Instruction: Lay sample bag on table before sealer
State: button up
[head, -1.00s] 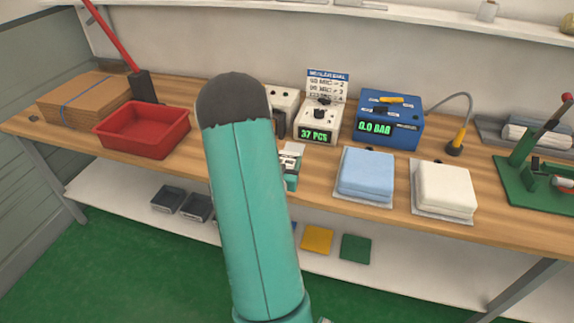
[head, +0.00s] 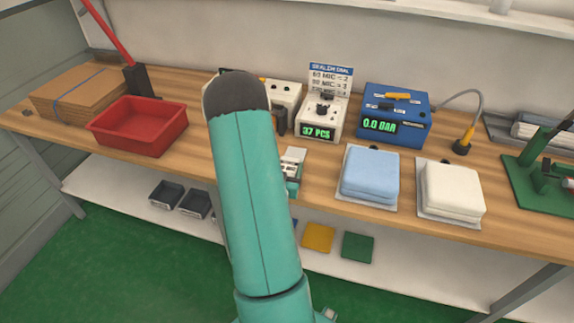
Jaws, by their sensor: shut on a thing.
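My teal arm fills the middle of the head view and hides much of my gripper (head: 293,181). Only a small teal part of the gripper shows at the arm's right side, over the bench's front part. A small pale piece with dark marks (head: 291,160) shows at it, seemingly the sample bag in its jaws; most of it is hidden. The sealer (head: 286,93), a white unit with knobs, stands behind on the table (head: 200,160), partly covered by my arm. A sign headed "SEALER DIAL" (head: 330,72) stands beside it, above a white box reading "37 PCS" (head: 318,132).
A red tray (head: 140,145) and cardboard stack (head: 80,92) stand left. A blue unit (head: 395,110), bagged blue pad (head: 370,175), bagged white pad (head: 450,188) and green press (head: 540,185) stand right. Bins (head: 195,204) sit on the lower shelf.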

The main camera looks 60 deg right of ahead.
jog(key=shift+s+a+r, duration=0.1)
jog(key=shift+s+a, duration=0.05)
jog(key=shift+s, duration=0.05)
jog(key=shift+w, duration=0.15)
jog(key=shift+f, duration=0.25)
jog(key=o, duration=1)
jog(key=shift+o, duration=0.2)
jog(key=shift+f, duration=0.1)
